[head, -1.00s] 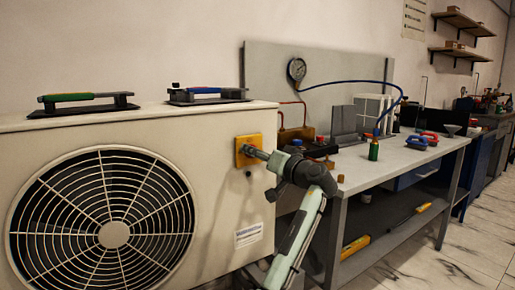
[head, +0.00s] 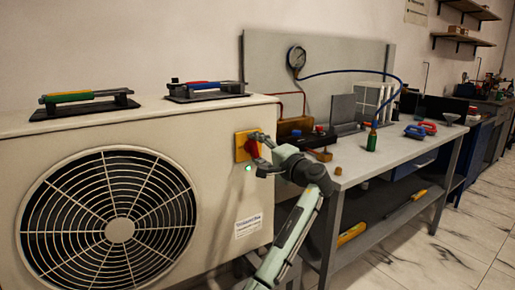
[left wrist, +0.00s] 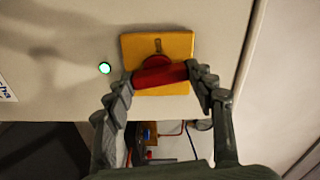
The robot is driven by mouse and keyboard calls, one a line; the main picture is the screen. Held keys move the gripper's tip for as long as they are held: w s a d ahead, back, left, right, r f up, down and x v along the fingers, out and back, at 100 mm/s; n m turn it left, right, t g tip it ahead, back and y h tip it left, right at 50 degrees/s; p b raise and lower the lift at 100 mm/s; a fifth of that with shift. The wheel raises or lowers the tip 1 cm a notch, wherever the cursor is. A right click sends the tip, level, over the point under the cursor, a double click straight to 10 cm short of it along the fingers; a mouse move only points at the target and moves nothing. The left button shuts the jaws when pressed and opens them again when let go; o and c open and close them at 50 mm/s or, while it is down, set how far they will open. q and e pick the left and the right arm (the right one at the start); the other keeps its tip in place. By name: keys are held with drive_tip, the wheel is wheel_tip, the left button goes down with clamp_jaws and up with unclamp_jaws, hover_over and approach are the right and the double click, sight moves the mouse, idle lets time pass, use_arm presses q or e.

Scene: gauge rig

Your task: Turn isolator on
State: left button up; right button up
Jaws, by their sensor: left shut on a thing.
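The isolator is a yellow plate (head: 239,150) with a red handle (head: 251,149) on the side of the beige fan unit (head: 213,180). A small lamp (head: 248,168) below it glows green. My left gripper (head: 261,152) is at the isolator, shut on the red handle. In the left wrist view, the fingers (left wrist: 160,82) sit at both ends of the red handle (left wrist: 160,74), which lies across the yellow plate (left wrist: 158,45). The lit lamp (left wrist: 104,68) shows there too. My right gripper is not in view.
Two tools with coloured handles (head: 88,95) (head: 203,84) lie on black bases on top of the unit. A grey workbench (head: 395,150) stands to the right with a gauge (head: 296,57), a blue hose (head: 350,71) and a green bottle (head: 371,141). Marble-look floor is open at right.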

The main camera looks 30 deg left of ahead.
use_arm(q)
drive_tip(key=shift+m, duration=1)
drive_tip(key=o, duration=1.2)
drive_tip(key=shift+c, duration=0.2)
drive_tip(key=v, duration=1.2)
